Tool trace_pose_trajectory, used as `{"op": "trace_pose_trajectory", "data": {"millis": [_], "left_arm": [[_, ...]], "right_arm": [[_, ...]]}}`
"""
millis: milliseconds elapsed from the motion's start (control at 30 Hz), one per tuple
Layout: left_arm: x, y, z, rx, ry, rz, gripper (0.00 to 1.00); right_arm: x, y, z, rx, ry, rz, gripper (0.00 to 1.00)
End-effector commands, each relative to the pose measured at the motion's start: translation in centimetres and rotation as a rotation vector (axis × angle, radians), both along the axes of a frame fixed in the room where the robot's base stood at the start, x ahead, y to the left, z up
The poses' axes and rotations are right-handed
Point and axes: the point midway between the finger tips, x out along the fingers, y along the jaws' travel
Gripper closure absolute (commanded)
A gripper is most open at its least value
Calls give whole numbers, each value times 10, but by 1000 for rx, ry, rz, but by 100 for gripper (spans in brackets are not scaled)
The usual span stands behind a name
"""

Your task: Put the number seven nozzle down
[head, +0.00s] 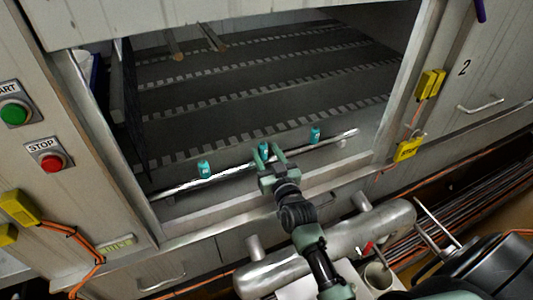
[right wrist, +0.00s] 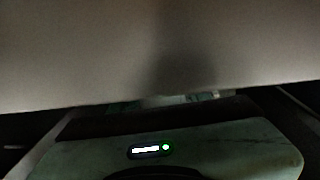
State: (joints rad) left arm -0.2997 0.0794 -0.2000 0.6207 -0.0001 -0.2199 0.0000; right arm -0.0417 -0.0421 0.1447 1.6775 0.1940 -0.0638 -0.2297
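Three small teal nozzles show in the head view along a thin bright pipe (head: 240,169) at the front of the machine opening: a left one (head: 205,169), a middle one (head: 263,149) and a right one (head: 315,134). I cannot read any number on them. My right gripper (head: 271,157) is at the middle nozzle, with its fingers apart. The nozzle appears at the left finger's tip; I cannot tell whether they touch. The right wrist view shows only my gripper's body and a blurred grey surface close by, with no nozzle clearly visible. My left gripper is not in view.
The opening holds dark slatted racks (head: 250,90) behind the pipe. A large metal pipe (head: 340,238) runs below the opening, near my arm. Yellow latches (head: 408,149) sit on the right frame. Red (head: 51,162) and green (head: 14,113) buttons are at left.

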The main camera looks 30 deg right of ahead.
Motion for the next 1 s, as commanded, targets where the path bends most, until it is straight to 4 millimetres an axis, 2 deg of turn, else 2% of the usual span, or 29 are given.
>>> {"op": "trace_pose_trajectory", "data": {"millis": [200, 333, 400, 700, 833, 1000], "left_arm": [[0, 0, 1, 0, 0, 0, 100], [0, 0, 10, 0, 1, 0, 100], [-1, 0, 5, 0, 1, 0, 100], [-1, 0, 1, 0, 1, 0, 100], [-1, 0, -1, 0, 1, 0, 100], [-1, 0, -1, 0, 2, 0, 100]], "right_arm": [[0, 0, 3, 1, -1, 0, 53], [0, 0, 18, 3, -3, -1, 53], [-15, 2, 10, 1, 2, 0, 53], [-82, 11, 10, 1, 3, 0, 53], [-103, 14, 11, 1, 2, 0, 53], [-117, 16, 12, 1, 1, 0, 53]]}}
